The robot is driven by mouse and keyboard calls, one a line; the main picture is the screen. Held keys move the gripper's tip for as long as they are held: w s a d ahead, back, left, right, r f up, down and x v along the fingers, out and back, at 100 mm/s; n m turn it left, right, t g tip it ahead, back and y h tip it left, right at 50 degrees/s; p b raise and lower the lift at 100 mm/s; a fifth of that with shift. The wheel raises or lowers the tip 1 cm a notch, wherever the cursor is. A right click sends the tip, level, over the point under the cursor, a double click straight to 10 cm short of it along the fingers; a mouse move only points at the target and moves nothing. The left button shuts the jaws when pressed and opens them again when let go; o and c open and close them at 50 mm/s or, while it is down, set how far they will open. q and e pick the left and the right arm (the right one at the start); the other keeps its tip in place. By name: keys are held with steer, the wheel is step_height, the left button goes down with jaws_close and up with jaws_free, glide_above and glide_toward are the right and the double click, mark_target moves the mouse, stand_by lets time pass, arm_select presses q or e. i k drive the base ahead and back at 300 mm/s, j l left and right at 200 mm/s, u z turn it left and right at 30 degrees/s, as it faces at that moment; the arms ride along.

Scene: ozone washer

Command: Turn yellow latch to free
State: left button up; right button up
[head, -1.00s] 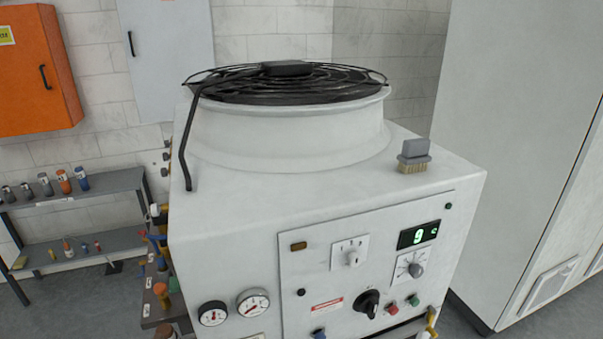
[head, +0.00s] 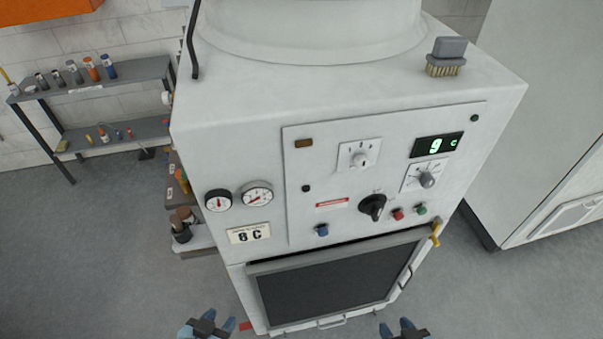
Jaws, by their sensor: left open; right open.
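The yellow latch (head: 435,234) is a small lever at the upper right corner of the machine's front door panel (head: 325,283), below the control panel. In the head view it hangs roughly upright at the door's edge. My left gripper (head: 207,322) is open and empty at the bottom of the view, left of the door. My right gripper (head: 404,326) is open and empty at the bottom, below the door's right side. Both are well apart from the latch. Only the gripper ends show.
The white machine (head: 240,150) carries a control panel (head: 385,120) with knobs, buttons and a green display. A brush (head: 446,58) lies on its top. A shelf (head: 100,85) with bottles stands at left, a white cabinet (head: 545,130) at right. Floor at left is clear.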

mark_target(438, 224)
steer(key=i+l+u, duration=0.2)
steer(key=l, duration=0.3)
steer(key=l+u, duration=0.25)
steer(key=l, duration=0.2)
steer(key=l+u, duration=0.2)
steer(key=l, duration=0.35)
steer(key=l+u, duration=0.25)
steer(key=l, duration=0.25)
steer(key=l+u, duration=0.2)
steer(key=l, duration=0.35)
steer(key=l+u, duration=0.25)
steer(key=l, duration=0.25)
steer(key=k+l+u, duration=0.2)
steer(key=l, duration=0.3)
steer(key=k+l+u, duration=0.1)
steer(key=l+u, duration=0.15)
steer(key=l, duration=0.2)
steer(key=k+l+u, duration=0.1)
steer(key=k+l, duration=0.15)
steer(key=k+l+u, duration=0.1)
steer(key=k+l, duration=0.15)
steer(key=k, duration=0.7)
